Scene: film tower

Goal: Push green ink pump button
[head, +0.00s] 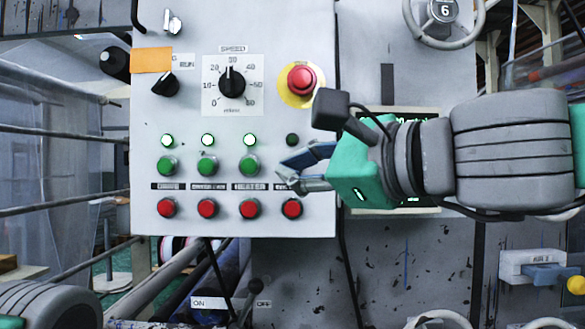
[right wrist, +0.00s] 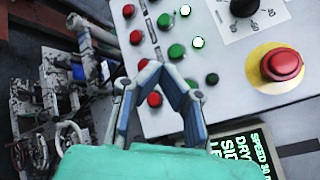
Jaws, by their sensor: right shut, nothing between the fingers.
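The panel has a row of green buttons above a row of red ones. In the head view the green button at the right end is hidden behind my right gripper (head: 284,172); the label below it is mostly covered. In the right wrist view this green ink pump button (right wrist: 191,83) shows just beyond the blue finger pads. The lamp (head: 292,140) above it is dark, while the other lamps are lit. My right gripper is shut and empty, its tips in front of the panel by this button. I cannot tell whether they touch it. My left gripper is out of view.
A red button (head: 292,209) sits just below the fingers. A red emergency knob (head: 301,79) on a yellow disc stands out above them. A speed dial (head: 231,83) is to its left. A display (right wrist: 245,150) lies behind the right gripper.

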